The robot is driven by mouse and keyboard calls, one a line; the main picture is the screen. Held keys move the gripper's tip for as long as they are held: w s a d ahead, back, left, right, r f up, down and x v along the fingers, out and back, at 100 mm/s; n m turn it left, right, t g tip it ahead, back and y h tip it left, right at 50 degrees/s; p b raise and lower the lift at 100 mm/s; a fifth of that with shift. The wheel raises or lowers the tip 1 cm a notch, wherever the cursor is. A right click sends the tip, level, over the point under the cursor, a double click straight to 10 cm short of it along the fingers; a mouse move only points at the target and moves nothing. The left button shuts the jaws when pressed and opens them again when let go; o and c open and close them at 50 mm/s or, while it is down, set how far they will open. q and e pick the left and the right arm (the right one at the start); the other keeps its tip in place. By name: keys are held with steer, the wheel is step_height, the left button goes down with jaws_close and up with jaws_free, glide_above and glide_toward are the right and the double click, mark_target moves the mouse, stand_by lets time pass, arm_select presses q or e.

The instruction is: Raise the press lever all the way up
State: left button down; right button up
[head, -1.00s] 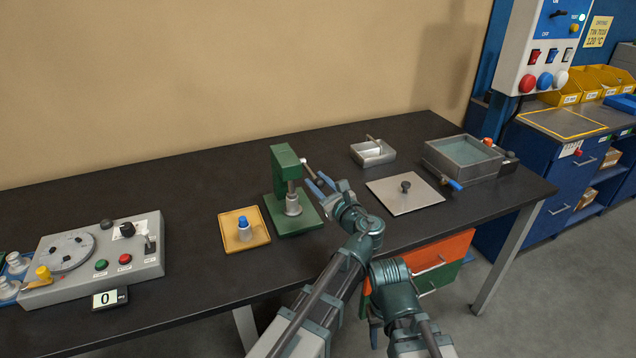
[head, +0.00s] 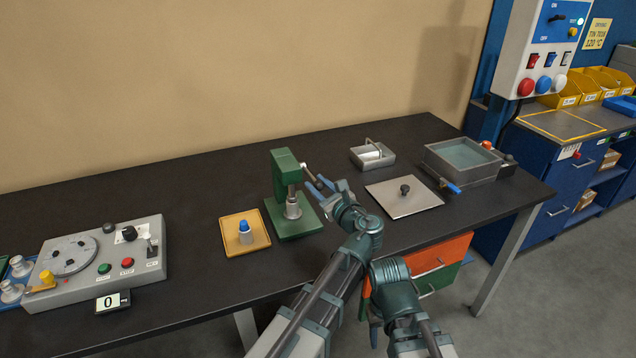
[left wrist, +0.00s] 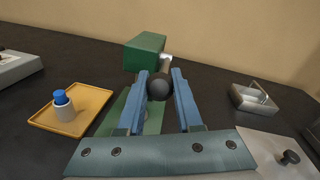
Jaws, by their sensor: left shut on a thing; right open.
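The green press (head: 285,165) stands on its green base (head: 300,226) near the table's middle, with a metal cylinder (head: 293,206) under its head. Its lever (head: 308,172) slopes down to the right from the head, towards my left gripper (head: 318,186). In the left wrist view, the lever's dark round knob (left wrist: 160,87) sits between the two blue fingers of my left gripper (left wrist: 160,82), which is shut on it. My right gripper (head: 374,330) hangs low beside the table's front edge, away from the press; its fingers are small and partly hidden.
A yellow tray (head: 262,240) with a blue-topped white piece (head: 245,233) is left of the press. A metal plate with a knob (head: 405,205), a small grey box (head: 360,155) and a liquid-filled tank (head: 432,168) are to the right. A control box (head: 75,280) is far left.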

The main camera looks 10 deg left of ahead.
mark_target(315, 179)
arm_select(q)
steer(key=r+g+h+p, duration=0.1)
steer(key=r+p, duration=0.1)
steer(key=p, duration=0.3)
steer(key=w+r+g+h+p, duration=0.1)
steer(key=r+p, duration=0.1)
steer(key=p, duration=0.3)
steer(key=a+r+g+h+p, duration=0.1)
steer(key=r+g+p, duration=0.1)
steer(key=p, duration=0.3)
steer(key=shift+w+a+r, duration=0.1)
steer(key=shift+w+r, duration=0.2)
steer(key=shift+w, duration=0.1)
steer(key=w+a+r+m+g+h+p, duration=0.1)
steer(key=w+a+r+g+h+p, duration=0.2)
steer(key=p, duration=0.8)
steer(key=shift+w+a+r+g+h+p, duration=0.2)
steer(key=shift+w+r+g+h+p, duration=0.15)
steer(key=shift+w+g, duration=0.65)
steer(key=shift+w, duration=0.1)
steer(key=c, duration=0.6)
jaws_free()
steer(key=shift+r, duration=0.1)
